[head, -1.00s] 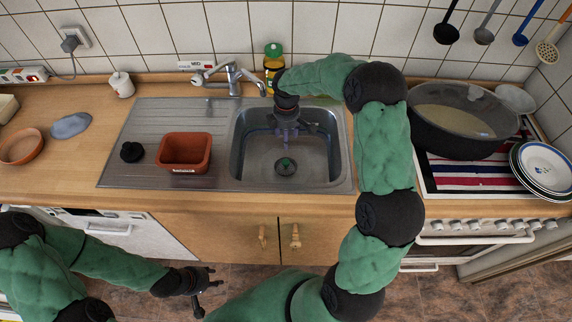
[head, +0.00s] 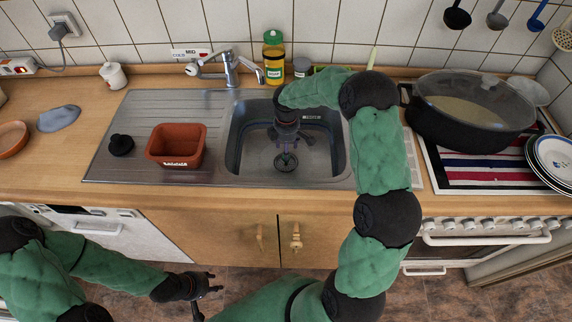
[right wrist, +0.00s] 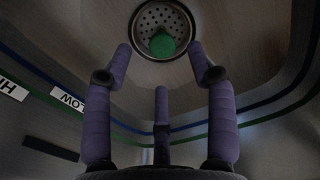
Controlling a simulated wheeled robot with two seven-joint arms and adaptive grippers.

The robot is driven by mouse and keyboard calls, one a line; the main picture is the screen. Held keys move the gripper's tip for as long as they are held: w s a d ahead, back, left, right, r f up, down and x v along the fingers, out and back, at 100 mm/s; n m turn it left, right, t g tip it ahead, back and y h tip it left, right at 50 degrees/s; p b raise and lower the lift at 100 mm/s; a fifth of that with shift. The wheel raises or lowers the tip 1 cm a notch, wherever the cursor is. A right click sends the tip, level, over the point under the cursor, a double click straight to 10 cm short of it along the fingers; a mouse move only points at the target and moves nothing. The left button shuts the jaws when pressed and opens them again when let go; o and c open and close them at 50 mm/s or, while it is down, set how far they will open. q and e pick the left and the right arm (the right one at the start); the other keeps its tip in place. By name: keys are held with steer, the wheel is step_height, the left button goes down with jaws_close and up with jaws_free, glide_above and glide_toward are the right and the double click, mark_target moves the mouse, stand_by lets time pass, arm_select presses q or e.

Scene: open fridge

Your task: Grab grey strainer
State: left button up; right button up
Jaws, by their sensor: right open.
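The grey strainer (head: 286,163) is a round perforated disc with a green knob, set in the drain of the steel sink. In the right wrist view the strainer (right wrist: 160,30) lies beyond the fingertips. My right gripper (head: 288,146) is down inside the sink, over the strainer, and partly hides it in the head view. In the right wrist view its purple fingers (right wrist: 163,60) are spread, with nothing between them. Whether any finger touches the strainer I cannot tell. My left gripper (head: 210,292) is empty, fingers spread, low in front of the cabinet.
The sink's walls (right wrist: 255,85) surround my right gripper. A terracotta pot (head: 176,147) and black stopper (head: 121,144) sit on the drainboard. A large pot (head: 470,115) stands at right.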

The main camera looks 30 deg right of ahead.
step_height(320, 180, down, 6)
steer(key=shift+a+r+b, duration=0.1)
steer(key=shift+a+b, duration=0.05)
steer(key=shift+b, duration=1.05)
jaws_close()
